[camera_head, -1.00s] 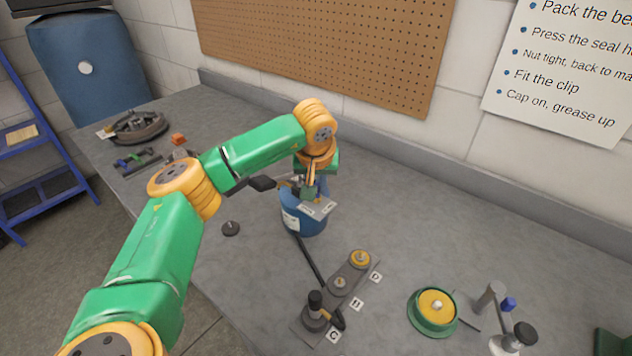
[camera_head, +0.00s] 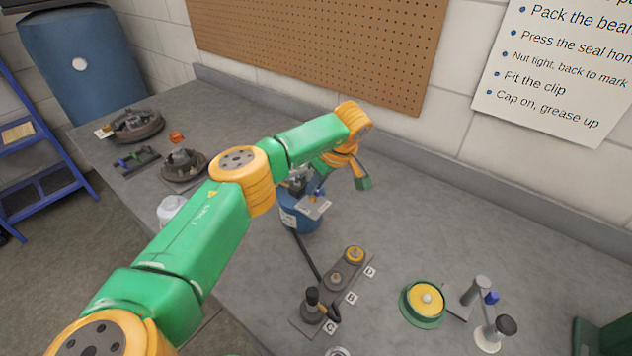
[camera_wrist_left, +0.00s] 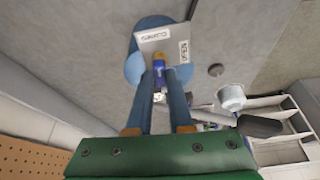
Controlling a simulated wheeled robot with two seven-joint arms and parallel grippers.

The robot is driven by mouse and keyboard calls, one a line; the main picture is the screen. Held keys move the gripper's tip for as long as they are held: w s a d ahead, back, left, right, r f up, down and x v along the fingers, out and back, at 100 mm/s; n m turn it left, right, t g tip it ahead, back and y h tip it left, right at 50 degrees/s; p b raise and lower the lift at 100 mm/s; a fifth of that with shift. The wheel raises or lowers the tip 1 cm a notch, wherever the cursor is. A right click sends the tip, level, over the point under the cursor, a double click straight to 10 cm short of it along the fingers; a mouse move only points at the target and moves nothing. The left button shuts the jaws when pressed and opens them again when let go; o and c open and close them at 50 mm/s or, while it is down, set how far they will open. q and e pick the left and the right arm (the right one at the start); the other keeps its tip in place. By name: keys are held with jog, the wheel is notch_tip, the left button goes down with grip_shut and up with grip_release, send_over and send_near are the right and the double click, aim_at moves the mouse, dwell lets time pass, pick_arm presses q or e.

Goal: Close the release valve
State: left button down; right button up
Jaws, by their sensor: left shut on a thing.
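A blue pump unit (camera_head: 300,218) stands on the grey bench in mid-picture, with a pale label plate (camera_head: 316,208) on its near side. In the left wrist view the plate (camera_wrist_left: 168,44) carries a "CLOSED" label on the left and another label on the right, too small to read surely. A small blue release valve lever (camera_wrist_left: 158,72) with an orange end shows at the plate's edge. My left gripper (camera_head: 319,191) reaches it from the right, tilted. Its blue fingers in the wrist view (camera_wrist_left: 163,80) are shut on the lever. My right gripper is not in view.
A dark hose (camera_head: 307,255) runs from the pump toward a plate with fittings (camera_head: 336,279). A green-rimmed yellow dish (camera_head: 424,302) and a small stand (camera_head: 490,330) are at front right. Hub parts (camera_head: 183,166) lie at left. The bench behind right is clear.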

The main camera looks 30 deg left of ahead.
pick_arm(q)
jog(key=shift+w+n, duration=0.1)
jog(key=shift+n, duration=0.6)
jog(key=c, duration=0.8)
grip_release()
jog(key=shift+a, duration=0.1)
jog(key=v, duration=0.3)
jog(key=b+v, duration=0.1)
jog(key=v, duration=0.3)
jog(key=shift+w, duration=0.1)
jog(key=shift+r, duration=0.15)
